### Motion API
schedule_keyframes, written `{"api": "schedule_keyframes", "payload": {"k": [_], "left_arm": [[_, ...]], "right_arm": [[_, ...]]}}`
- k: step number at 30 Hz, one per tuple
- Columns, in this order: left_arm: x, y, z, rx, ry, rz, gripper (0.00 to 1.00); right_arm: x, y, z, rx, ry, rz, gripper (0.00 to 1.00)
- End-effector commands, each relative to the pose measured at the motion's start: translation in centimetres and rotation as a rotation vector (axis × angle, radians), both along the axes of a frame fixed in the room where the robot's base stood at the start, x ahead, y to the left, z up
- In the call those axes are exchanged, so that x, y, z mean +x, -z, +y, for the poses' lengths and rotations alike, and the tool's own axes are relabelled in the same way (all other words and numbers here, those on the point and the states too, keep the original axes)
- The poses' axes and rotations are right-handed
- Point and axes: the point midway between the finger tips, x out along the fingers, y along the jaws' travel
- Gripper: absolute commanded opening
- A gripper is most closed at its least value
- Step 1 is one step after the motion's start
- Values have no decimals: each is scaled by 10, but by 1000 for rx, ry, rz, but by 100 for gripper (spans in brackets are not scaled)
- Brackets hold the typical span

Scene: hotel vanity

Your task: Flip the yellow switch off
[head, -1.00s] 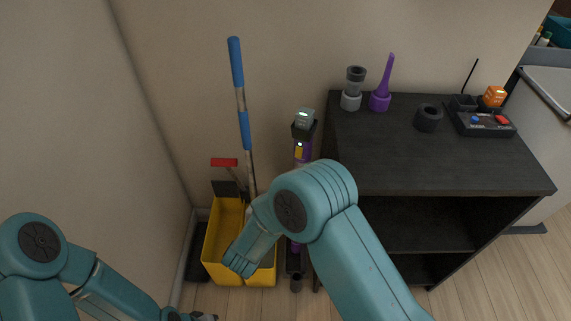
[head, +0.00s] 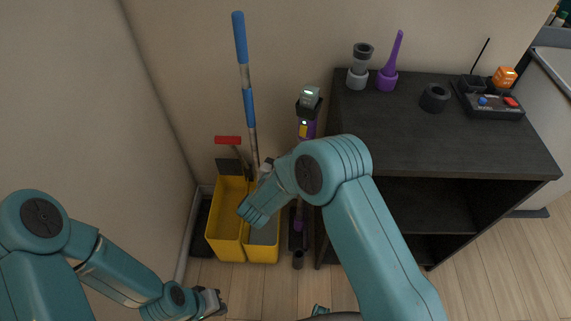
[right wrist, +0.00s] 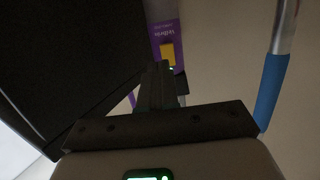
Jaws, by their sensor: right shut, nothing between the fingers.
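The yellow switch (head: 304,130) sits on the purple body of an upright stick vacuum (head: 308,113) that leans by the wall, left of the black shelf. In the right wrist view the yellow switch (right wrist: 168,53) shows just beyond the tips of my right gripper (right wrist: 160,72). The right fingers are shut and empty, and line up with the switch's lower end; I cannot tell whether they touch it.
The black shelf (head: 430,150) stands right of the vacuum, with vacuum attachments and a control box (head: 490,101) on top. A yellow bucket (head: 228,220) and a blue-handled mop (head: 247,105) stand left of the vacuum.

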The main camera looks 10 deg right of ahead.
Motion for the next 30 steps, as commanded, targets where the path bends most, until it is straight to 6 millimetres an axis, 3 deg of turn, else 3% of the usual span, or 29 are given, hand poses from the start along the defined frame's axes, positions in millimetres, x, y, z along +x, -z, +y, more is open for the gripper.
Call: {"api": "schedule_keyframes", "payload": {"k": [6,12,25,30], "left_arm": [[0,-4,0,0,0,0,0],[0,-5,0,0,0,0,0],[0,-4,0,0,0,0,0],[0,22,0,0,0,0,0]], "right_arm": [[32,7,-27,0,3,0,0],[48,11,-39,1,0,1,0],[52,13,-41,-1,-1,0,0],[55,24,-44,-35,-1,-42,0]]}}
